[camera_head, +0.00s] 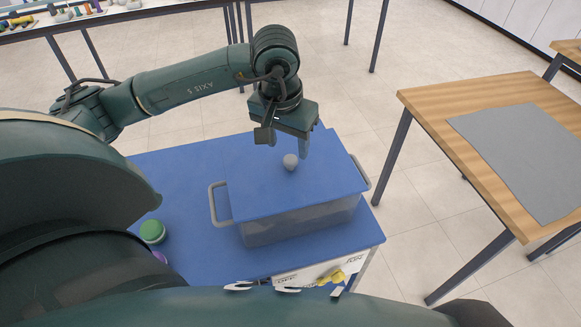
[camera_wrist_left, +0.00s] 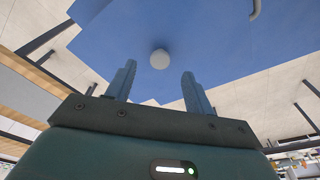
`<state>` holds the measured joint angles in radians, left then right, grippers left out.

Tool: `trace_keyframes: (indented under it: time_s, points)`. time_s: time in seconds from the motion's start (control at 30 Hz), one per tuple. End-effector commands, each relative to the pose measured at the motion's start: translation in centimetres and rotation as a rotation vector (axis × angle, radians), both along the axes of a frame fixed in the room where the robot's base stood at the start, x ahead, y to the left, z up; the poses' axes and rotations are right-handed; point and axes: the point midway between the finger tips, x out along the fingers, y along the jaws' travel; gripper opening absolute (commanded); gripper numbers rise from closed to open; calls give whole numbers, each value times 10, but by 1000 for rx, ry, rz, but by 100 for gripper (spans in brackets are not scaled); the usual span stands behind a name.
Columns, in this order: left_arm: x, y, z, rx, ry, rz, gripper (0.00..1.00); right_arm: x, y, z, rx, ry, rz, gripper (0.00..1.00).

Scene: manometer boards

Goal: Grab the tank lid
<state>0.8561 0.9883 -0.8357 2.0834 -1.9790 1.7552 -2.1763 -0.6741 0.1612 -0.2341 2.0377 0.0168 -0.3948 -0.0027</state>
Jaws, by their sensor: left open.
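The tank lid (camera_head: 325,179) is a flat blue panel with a round grey knob (camera_head: 290,162) near its middle. It lies on a clear tank (camera_head: 300,222) with grey side handles, on a blue table. My left gripper (camera_head: 287,150) points down over the lid, close to the knob. In the left wrist view the gripper (camera_wrist_left: 158,82) is open, and the knob (camera_wrist_left: 159,59) shows beyond the fingertips, between their lines. The lid (camera_wrist_left: 185,30) fills the upper middle there. Whether a finger touches the lid cannot be told. My right gripper is not in view.
The blue table (camera_head: 180,180) carries a green-topped round object (camera_head: 152,231) and a purple one (camera_head: 160,257) at its left. A yellow valve (camera_head: 337,276) sits on a white panel at the front edge. A wooden table (camera_head: 425,98) with a grey mat stands to the right.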

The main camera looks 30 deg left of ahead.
Motion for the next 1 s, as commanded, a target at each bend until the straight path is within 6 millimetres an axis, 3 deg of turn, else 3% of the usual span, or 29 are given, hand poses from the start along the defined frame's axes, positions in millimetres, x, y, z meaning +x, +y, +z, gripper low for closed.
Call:
trace_keyframes:
  time_s: [0.23,0.4,0.67,1.0]
  points:
    - [9,2,-29,-1,8,2,53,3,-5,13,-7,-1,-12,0]
    - [12,2,-48,-1,3,1,53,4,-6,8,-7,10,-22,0]
    - [13,2,-51,-1,1,0,53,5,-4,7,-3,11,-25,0]
    - [13,2,-50,-1,1,1,25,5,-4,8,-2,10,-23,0]
